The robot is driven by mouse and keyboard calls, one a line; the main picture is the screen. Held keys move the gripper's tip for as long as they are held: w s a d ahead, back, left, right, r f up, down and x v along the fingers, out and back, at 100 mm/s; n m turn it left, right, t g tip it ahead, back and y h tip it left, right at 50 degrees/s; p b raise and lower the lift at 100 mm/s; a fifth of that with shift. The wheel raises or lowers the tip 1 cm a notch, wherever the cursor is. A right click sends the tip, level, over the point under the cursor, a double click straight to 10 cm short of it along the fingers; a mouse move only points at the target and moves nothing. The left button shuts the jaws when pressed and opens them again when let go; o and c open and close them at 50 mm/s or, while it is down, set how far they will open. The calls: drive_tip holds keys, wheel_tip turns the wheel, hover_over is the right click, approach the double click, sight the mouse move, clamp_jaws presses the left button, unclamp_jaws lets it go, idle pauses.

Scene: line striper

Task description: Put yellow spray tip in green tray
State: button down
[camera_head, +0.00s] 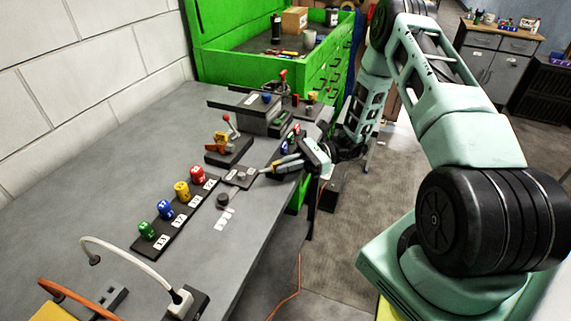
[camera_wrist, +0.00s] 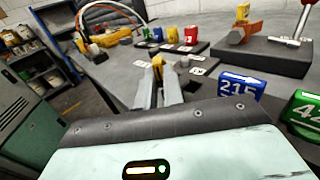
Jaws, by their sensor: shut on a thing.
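My gripper (camera_head: 270,170) reaches in from the right over the workbench's right edge. In the wrist view its two pale fingers (camera_wrist: 158,82) are shut on a small yellow piece, which looks like the yellow spray tip (camera_wrist: 157,62). The piece shows at the fingers' far end, partly covered by them. In the head view the fingertips are too small to show the piece clearly. I cannot make out a green tray for certain; a small green item (camera_head: 283,118) lies farther back on the bench, beyond my gripper.
A dark rack (camera_head: 148,248) of numbered red, yellow, blue and green pieces lies left of my gripper. A red-knobbed lever fixture (camera_head: 228,150) stands beyond. Blue (camera_wrist: 240,88) and green (camera_wrist: 305,110) numbered blocks are close in the wrist view. The bench's left side (camera_head: 110,180) is clear.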

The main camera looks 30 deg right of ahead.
drive_tip(key=shift+f, duration=0.15)
drive_tip(key=c, duration=1.5)
unclamp_jaws()
drive_tip(key=d+b, duration=0.1)
drive_tip(key=d, duration=0.3)
drive_tip(key=s+d+b, duration=0.1)
drive_tip(key=d, duration=0.3)
drive_tip(key=s+d+b, duration=0.1)
drive_tip(key=d+b, duration=0.1)
drive_tip(key=d, duration=0.2)
drive_tip(key=shift+s+r, duration=0.1)
drive_tip(key=shift+r, duration=0.1)
drive_tip(key=shift+a, duration=0.1)
